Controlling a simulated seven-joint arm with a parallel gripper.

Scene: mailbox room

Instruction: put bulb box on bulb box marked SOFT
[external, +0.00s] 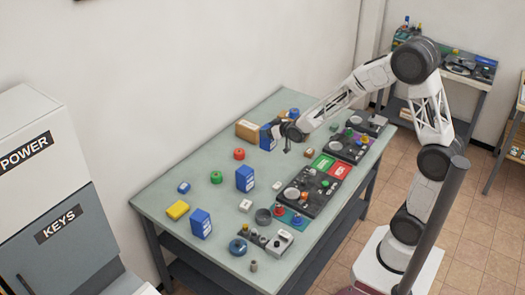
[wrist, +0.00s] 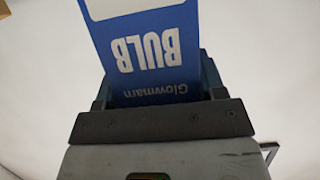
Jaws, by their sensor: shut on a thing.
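My gripper (external: 281,131) is shut on a blue bulb box (external: 267,138) near the back of the green table. In the wrist view the held box (wrist: 140,45) shows upside-down white lettering, BULB and Glowmarn, and sticks out beyond the jaws (wrist: 160,92). Two similar blue boxes stand upright on the table, one near the middle (external: 245,178) and one nearer the front (external: 200,223). Their lettering is too small to read, so I cannot tell which is marked SOFT. I cannot tell whether the held box touches the table.
A brown box (external: 247,130) is just left of the held box. Dark trays with dishes (external: 308,190) line the table's right side.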

